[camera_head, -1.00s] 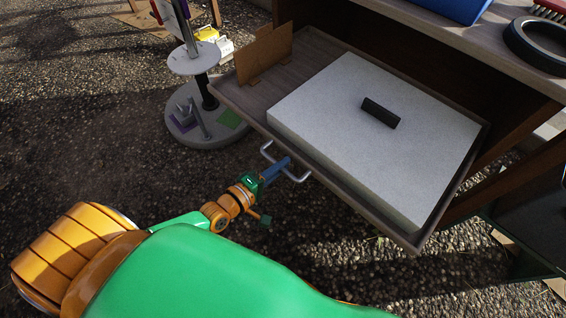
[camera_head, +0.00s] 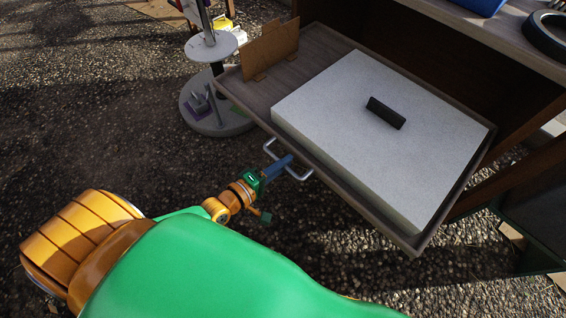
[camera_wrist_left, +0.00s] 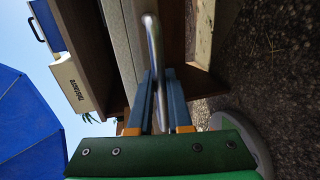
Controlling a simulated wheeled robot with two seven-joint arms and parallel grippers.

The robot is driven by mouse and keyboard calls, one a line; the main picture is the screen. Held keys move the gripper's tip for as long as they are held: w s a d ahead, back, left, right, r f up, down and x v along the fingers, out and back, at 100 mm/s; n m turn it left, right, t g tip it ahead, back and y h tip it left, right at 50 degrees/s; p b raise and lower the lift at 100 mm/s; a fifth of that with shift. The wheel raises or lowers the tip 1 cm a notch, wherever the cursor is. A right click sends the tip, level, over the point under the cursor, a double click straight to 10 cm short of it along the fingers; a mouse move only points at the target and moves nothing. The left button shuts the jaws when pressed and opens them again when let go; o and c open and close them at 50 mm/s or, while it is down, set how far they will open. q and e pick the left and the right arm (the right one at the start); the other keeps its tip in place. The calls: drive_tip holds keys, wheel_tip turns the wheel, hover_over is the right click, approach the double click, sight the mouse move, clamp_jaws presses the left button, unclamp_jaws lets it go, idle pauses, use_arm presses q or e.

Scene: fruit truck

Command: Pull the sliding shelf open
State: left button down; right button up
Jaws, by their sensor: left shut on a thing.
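The sliding shelf (camera_head: 255,98) is a wooden tray standing well out from the cabinet in the head view. A metal bar handle (camera_head: 299,176) is on its front edge; the handle also shows in the left wrist view (camera_wrist_left: 153,50). My left gripper (camera_head: 285,163) is shut on the handle, its blue fingers (camera_wrist_left: 160,90) on either side of the bar. A white slab-like box (camera_head: 375,130) lies on the shelf, with a black block (camera_head: 385,113) on top. My right gripper is not in view.
A brown cardboard holder (camera_head: 270,48) stands at the shelf's left end. A round-based stand (camera_head: 225,122) is on the gravel left of the shelf. A dark ring (camera_head: 545,38) lies on the upper counter. Gravel in front of the shelf is open.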

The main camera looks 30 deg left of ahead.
use_arm(q)
drive_tip(key=c, duration=0.8)
unclamp_jaws()
drive_tip(key=shift+c, duration=0.2)
drive_tip(key=p+v, duration=0.1)
drive_tip(key=v, duration=0.6)
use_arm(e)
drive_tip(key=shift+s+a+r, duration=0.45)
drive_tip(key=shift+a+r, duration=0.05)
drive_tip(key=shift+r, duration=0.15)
use_arm(q)
drive_tip(key=shift+s, duration=0.1)
